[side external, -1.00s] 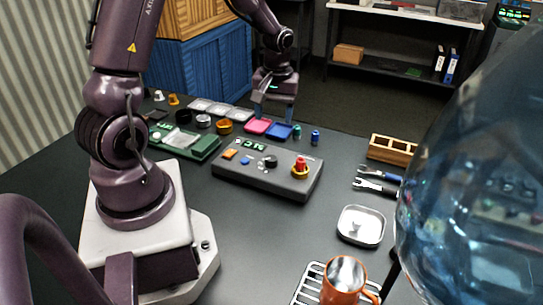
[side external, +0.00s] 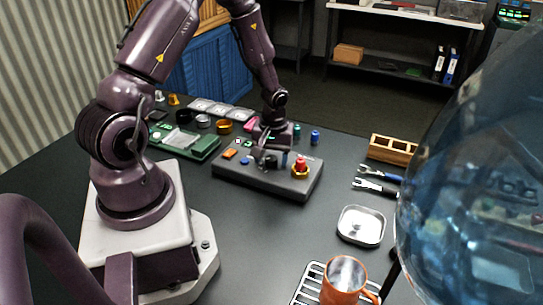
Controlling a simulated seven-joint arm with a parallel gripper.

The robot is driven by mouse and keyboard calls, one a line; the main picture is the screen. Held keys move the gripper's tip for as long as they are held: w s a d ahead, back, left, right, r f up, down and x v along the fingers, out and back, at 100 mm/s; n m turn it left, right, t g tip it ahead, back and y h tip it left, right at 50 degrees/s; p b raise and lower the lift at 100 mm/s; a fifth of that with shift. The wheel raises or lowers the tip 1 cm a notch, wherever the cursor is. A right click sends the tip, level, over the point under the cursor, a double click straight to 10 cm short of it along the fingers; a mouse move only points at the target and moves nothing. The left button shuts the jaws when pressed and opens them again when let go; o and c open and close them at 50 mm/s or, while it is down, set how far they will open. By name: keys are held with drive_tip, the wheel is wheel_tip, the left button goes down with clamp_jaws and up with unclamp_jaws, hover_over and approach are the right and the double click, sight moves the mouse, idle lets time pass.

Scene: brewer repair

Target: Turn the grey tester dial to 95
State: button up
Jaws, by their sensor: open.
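The grey tester (side external: 268,182) is a flat box on the dark table, with its dial (side external: 270,163) on top, a small dark knob partly covered by my gripper. My gripper (side external: 271,159) is low over the tester with its fingers open, one on each side of the dial as seen here. I cannot tell whether the fingers touch it. The dial's pointer and the display are too hidden or small to read.
An orange mug (side external: 343,280) is in front.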

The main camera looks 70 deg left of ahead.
drive_tip(key=c, duration=0.9)
drive_tip(key=shift+m, duration=0.3)
drive_tip(key=m, duration=0.7)
drive_tip(key=shift+s, duration=0.1)
drive_tip(key=m, duration=0.4)
drive_tip(key=shift+m+t, duration=0.3)
drive_tip(key=shift+m, duration=1.8)
